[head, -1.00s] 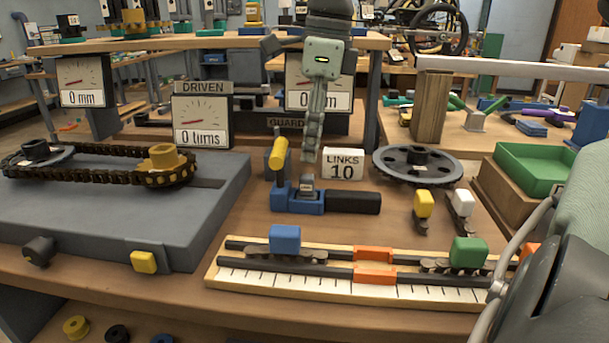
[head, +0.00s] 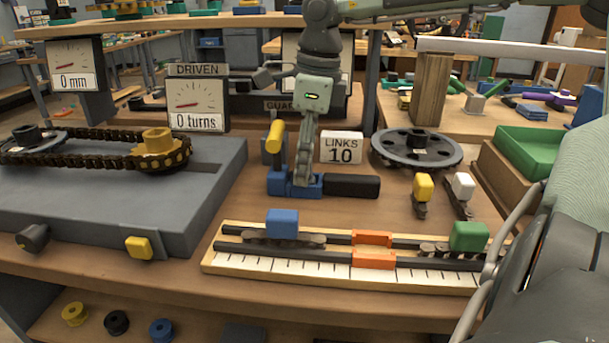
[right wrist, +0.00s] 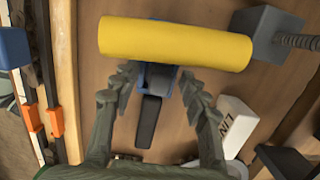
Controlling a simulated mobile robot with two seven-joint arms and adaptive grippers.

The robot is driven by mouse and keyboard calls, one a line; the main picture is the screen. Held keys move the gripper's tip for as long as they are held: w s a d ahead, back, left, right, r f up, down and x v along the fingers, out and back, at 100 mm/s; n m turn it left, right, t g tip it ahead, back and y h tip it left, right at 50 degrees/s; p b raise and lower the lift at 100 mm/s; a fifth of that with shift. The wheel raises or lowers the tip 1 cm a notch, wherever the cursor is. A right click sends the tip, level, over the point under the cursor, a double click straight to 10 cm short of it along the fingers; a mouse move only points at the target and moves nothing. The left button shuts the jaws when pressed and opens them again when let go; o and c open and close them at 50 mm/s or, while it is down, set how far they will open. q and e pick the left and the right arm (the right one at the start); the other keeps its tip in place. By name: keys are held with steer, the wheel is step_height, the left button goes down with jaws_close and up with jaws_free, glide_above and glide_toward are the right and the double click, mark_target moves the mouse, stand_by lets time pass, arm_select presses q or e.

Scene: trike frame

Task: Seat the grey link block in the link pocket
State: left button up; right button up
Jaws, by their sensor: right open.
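The blue tool (head: 313,182) lies on the bench with a yellow handle (head: 275,138) standing at its left and a black grip (head: 352,186) to its right. My right gripper (head: 303,180) points down at its blue body, and its fingers cover part of it. In the right wrist view the gripper (right wrist: 157,78) is open, fingers either side of the blue body (right wrist: 158,78); the yellow handle (right wrist: 175,43) crosses in front. I cannot make out the link pocket. My left gripper is out of view.
A "LINKS 10" sign (head: 341,148) stands close right of the gripper. A ruled rail with blue (head: 282,223) and green (head: 468,236) blocks lies in front. The chain platform (head: 100,200) is at left.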

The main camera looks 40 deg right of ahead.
jaws_close()
steer(key=shift+r, duration=0.15)
